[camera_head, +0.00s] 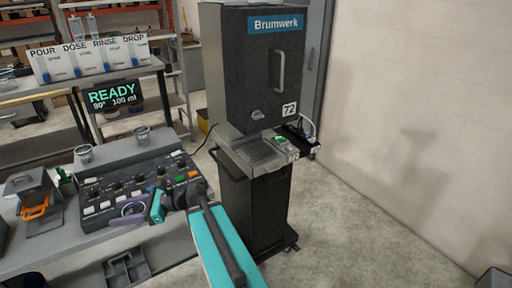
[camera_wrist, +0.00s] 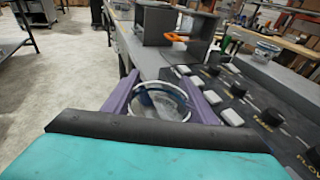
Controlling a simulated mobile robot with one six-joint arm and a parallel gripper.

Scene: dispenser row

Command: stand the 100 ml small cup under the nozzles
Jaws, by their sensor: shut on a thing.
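My gripper (camera_head: 134,209) is low over the front edge of the control panel in the head view. In the wrist view its purple fingers (camera_wrist: 160,98) are shut on a small cup (camera_wrist: 160,106) with a blue band, which looks upright with its open top showing. The cup's size mark cannot be read. The Brumwerk dispenser (camera_head: 262,80) stands to the right of my gripper, with a metal drip tray (camera_head: 262,153) below its front. A spout-like part (camera_head: 258,115) shows low on its front; the nozzles are not clear. No cup is seen on the tray.
The control panel (camera_head: 120,185) has several knobs and buttons. Two other cups stand at its back, one left (camera_head: 84,153) and one right (camera_head: 141,134). A display (camera_head: 113,95) reads READY, 90°, 100 ml.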

